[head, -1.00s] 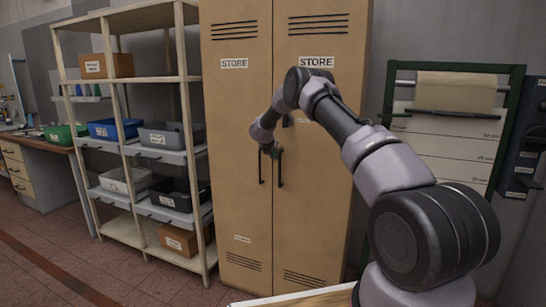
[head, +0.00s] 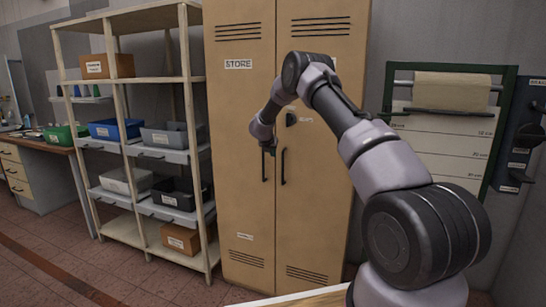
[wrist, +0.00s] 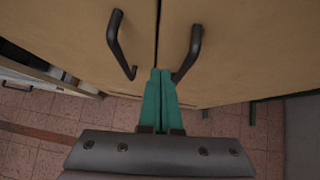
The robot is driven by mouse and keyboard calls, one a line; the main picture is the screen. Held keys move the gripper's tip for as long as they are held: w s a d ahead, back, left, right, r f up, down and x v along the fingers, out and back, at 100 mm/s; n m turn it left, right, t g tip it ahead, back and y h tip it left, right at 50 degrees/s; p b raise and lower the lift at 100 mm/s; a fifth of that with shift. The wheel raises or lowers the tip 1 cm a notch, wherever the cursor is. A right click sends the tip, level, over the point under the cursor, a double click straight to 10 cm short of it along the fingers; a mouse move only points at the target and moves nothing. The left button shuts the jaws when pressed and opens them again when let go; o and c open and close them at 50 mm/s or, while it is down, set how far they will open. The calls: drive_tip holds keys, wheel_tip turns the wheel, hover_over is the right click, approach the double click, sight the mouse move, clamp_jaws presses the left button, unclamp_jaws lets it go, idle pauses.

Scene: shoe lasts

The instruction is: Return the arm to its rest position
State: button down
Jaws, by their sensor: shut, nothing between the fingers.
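My arm (head: 385,165) reaches from the lower right of the head view up and across the front of the tan store cabinet (head: 240,190). My gripper (wrist: 160,75) shows in the wrist view with its two green fingers shut together and nothing between them. The fingertips lie in the picture between the cabinet's two dark handles, the left handle (wrist: 119,42) and the right handle (wrist: 189,55). The fingertips overlap the lower end of the right handle in the picture; I cannot tell whether they touch it. Both cabinet doors look closed.
An open shelf (head: 155,155) with several bins stands left of the cabinet. A workbench (head: 40,165) is at the far left. A paper roll holder (head: 450,90) hangs on the wall at the right. A light tabletop edge (head: 305,297) shows at the bottom. The floor in front of the shelf is clear.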

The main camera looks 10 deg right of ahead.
drive_tip(key=s+a+r+n+t+y, duration=0.15)
drive_tip(key=s+r+n, duration=0.25)
drive_tip(key=r, duration=0.8)
drive_tip(key=s+a+r+n+t+y, duration=0.1)
drive_tip(key=s+a+r+n+t, duration=0.3)
drive_tip(key=r, duration=0.9)
drive_tip(key=s+r+n+y, duration=0.4)
drive_tip(key=s+r+n, duration=0.5)
drive_tip(key=s+r, duration=0.15)
drive_tip(key=s+a+r+n+g+y, duration=0.1)
drive_tip(key=s+n, duration=0.5)
drive_tip(key=s, duration=0.4)
drive_tip(key=s+a+r+n+g+y, duration=0.15)
drive_tip(key=s+n, duration=0.35)
drive_tip(key=s, duration=0.5)
drive_tip(key=s+d+f+n+g+h, duration=0.1)
drive_tip(key=s+d+f+n, duration=0.1)
drive_tip(key=s, duration=0.5)
drive_tip(key=s+d+f+n+g+h, duration=0.1)
drive_tip(key=s+d+f+n, duration=0.1)
drive_tip(key=s+f+n, duration=0.2)
drive_tip(key=s+d+f+n+g, duration=0.2)
drive_tip(key=s+f+n, duration=0.1)
drive_tip(key=s, duration=0.8)
drive_tip(key=shift+f+n+h, duration=0.15)
drive_tip(key=shift+n+h, duration=0.15)
drive_tip(key=shift+h, duration=0.1)
drive_tip(key=shift+s, duration=0.1)
